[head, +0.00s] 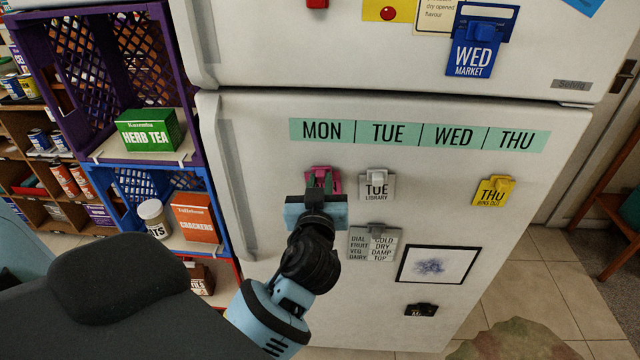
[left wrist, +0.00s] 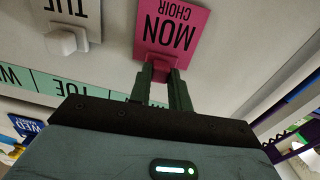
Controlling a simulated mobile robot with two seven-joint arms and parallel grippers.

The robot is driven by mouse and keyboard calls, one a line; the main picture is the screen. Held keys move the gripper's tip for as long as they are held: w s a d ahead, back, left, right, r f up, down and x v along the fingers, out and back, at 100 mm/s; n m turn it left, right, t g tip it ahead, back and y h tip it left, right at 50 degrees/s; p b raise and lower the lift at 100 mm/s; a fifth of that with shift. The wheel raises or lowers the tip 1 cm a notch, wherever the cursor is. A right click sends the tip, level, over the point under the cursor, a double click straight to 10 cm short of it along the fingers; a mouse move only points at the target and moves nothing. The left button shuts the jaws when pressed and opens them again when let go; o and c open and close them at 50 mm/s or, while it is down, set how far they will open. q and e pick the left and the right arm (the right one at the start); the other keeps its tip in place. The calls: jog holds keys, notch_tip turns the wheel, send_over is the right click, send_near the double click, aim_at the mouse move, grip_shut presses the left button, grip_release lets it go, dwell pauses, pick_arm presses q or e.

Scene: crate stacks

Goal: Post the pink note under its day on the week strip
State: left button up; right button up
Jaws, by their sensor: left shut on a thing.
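The week strip (head: 420,135) is a green band on the white fridge door, reading MON, TUE, WED, THU. The pink note (head: 336,180) is below its MON section, mostly hidden behind my left gripper (head: 323,183). In the left wrist view, the pink note (left wrist: 182,22) appears upside down and reads MON CHOIR. There, the left gripper (left wrist: 160,76) is shut on the note's pink magnet knob. The note looks flat to the door; I cannot tell whether it touches. My right gripper is not in view.
A grey TUE LIBRARY note (head: 376,190) hangs just right of the pink one. A yellow THU note (head: 494,192) hangs under THU; a blue WED MARKET note (head: 474,60) is on the upper door. Below are a grey list (head: 358,246) and framed drawing (head: 439,248). Crates stand left.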

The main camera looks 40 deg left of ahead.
pick_arm(q)
jog(key=shift+r, duration=0.1)
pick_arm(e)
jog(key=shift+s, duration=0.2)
pick_arm(q)
jog(key=o, duration=0.9)
jog(key=shift+w, duration=0.1)
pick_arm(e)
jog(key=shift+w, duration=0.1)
pick_arm(q)
jog(key=shift+v, duration=2.2)
jog(key=shift+b+v, duration=0.4)
jog(key=shift+v, duration=0.95)
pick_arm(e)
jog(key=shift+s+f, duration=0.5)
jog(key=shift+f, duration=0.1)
